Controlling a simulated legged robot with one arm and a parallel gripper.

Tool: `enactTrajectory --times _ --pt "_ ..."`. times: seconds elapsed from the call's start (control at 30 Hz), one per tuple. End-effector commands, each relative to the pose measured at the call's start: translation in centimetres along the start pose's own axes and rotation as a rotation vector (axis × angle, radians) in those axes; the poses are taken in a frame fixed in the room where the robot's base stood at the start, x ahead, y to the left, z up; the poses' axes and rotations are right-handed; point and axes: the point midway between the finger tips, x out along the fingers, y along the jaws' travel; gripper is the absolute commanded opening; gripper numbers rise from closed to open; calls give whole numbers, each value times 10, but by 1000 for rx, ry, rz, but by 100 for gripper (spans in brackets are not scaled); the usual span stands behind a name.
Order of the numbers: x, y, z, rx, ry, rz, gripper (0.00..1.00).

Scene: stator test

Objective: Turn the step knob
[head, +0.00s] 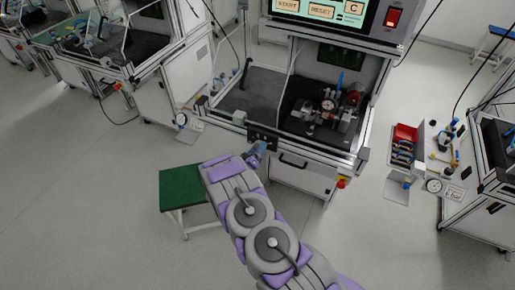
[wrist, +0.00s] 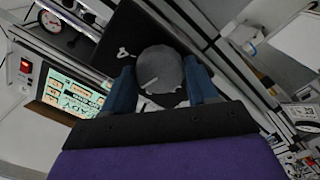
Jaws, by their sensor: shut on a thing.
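The step knob (wrist: 160,68) is a round grey knob with a white pointer line in the wrist view. It sits in front of a black panel (wrist: 128,32) with a small white mark beside the knob. My gripper (wrist: 162,82) has its two blue fingers on either side of the knob and is shut on it. In the head view my gripper (head: 259,149) is at a small black panel (head: 262,135) on the test bench's front edge. The knob is hidden there behind my gripper and arm.
The test bench (head: 315,158) carries a lit screen (head: 322,11) and a red switch (head: 393,17) above. A fixture with a dial gauge (head: 327,104) stands inside. A green-topped stool (head: 182,187) is left of my arm. A red bin (head: 404,135) is at the right.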

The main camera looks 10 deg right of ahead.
Motion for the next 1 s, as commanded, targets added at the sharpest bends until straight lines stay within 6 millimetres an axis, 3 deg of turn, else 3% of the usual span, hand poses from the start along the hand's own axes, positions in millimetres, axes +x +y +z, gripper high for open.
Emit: enactTrajectory --times 1.0 --pt "0 -6 -3 -962 13 -3 28"
